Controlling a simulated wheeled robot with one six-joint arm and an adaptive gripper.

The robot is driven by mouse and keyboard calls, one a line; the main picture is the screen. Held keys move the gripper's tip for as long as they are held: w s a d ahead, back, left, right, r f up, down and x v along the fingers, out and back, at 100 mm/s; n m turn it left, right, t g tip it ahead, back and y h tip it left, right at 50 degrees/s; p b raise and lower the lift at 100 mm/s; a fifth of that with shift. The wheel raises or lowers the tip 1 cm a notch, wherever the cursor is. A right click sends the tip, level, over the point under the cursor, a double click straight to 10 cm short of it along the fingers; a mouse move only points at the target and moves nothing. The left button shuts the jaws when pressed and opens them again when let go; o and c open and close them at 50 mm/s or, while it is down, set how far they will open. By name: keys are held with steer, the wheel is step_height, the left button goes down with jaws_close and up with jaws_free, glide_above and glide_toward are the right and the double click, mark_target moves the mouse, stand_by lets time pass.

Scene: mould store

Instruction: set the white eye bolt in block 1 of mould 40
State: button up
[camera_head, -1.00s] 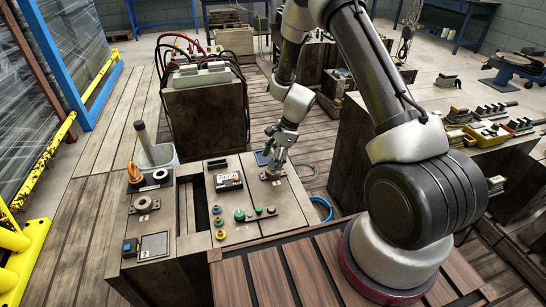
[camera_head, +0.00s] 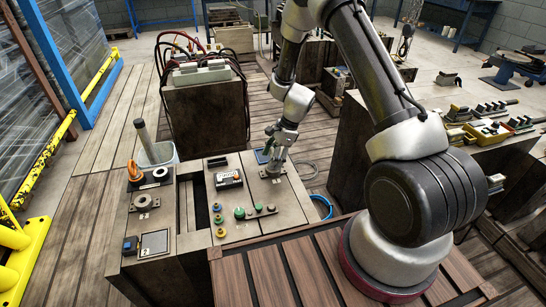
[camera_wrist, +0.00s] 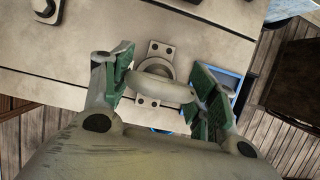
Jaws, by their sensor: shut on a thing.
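My gripper (camera_head: 274,158) points down over the right-hand block (camera_head: 265,198) of the mould in the head view. In the wrist view its green-padded fingers (camera_wrist: 163,86) are shut on the white eye bolt (camera_wrist: 150,84), whose pale curved ring shows between them. The ring lies over a bolted metal seat (camera_wrist: 162,52) with a round opening. The bolt's lower end is hidden, so I cannot tell whether it is in the opening. The mould and block numbers are too small to read.

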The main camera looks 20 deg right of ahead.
steer(key=shift+f, duration=0.2)
steer(key=shift+c, duration=0.5)
steer(key=o, duration=1.5)
